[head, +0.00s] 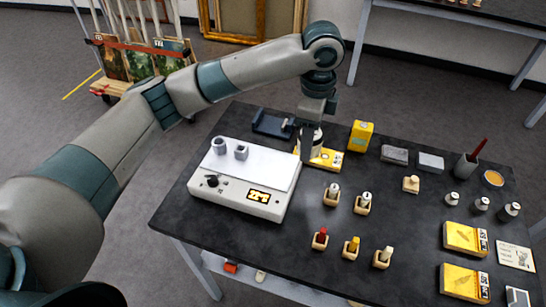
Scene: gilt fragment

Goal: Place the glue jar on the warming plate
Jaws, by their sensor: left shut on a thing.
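The warming plate (237,205) is a white box with a pale flat top, a dark knob and a lit yellow display, at the left of the dark table. Two small grey pots stand on the back left of its top; the rest of the top is bare. My left gripper (310,146) points down just beyond the plate's back right corner. It is shut on a small pale jar with a dark band, which I take as the glue jar (318,139); the fingers partly hide it. A yellow item (328,158) lies below and beside it. My right gripper is not in view.
A dark blue holder (271,124) stands behind the plate. A yellow box (360,136) and grey blocks (394,154) are to the right. Several small bottles in wooden holders (331,196) stand right of the plate. A cup (467,166) and yellow packs (465,238) are farther right.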

